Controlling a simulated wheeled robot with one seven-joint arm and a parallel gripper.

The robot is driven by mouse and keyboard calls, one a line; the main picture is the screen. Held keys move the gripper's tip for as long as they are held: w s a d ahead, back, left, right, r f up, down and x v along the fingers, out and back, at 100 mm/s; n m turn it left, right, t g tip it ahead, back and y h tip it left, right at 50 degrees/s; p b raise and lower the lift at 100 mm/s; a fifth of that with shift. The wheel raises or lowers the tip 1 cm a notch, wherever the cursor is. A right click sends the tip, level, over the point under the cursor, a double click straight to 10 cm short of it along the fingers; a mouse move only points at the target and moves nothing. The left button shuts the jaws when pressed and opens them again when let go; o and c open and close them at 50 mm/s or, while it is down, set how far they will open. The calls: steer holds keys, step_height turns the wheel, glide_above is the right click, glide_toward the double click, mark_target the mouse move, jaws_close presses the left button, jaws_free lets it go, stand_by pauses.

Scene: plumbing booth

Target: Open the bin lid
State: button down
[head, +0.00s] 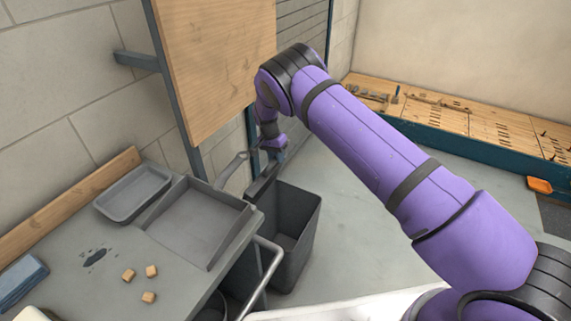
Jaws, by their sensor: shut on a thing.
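The dark grey bin (300,243) stands on the floor just right of the bench. Its top is open and I see down into its inside. A narrow dark piece that looks like the lid (262,186) stands raised, nearly edge-on, at the bin's back left rim. My gripper (280,157) is at the upper end of that piece, above the bin's back edge, and is shut on it. The fingertips are small and partly hidden, so the exact grip point is unclear.
A metal rail (266,276) runs between bench and bin. The floor (350,225) to the right is clear.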

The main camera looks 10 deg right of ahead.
steer(key=shift+w+a+f, duration=0.1)
steer(key=shift+a+f, duration=0.1)
steer(key=shift+a, duration=0.6)
steer(key=c, duration=1)
jaws_free()
steer(key=shift+a+f, duration=0.1)
steer(key=shift+o, duration=0.2)
steer(key=shift+w+r, duration=0.15)
steer(key=shift+r, duration=0.05)
steer(key=shift+w+d+r, duration=0.1)
steer(key=shift+d+r, duration=0.05)
steer(key=shift+d, duration=0.05)
steer(key=v, duration=1)
steer(key=shift+r, duration=0.25)
steer(key=shift+a, duration=0.1)
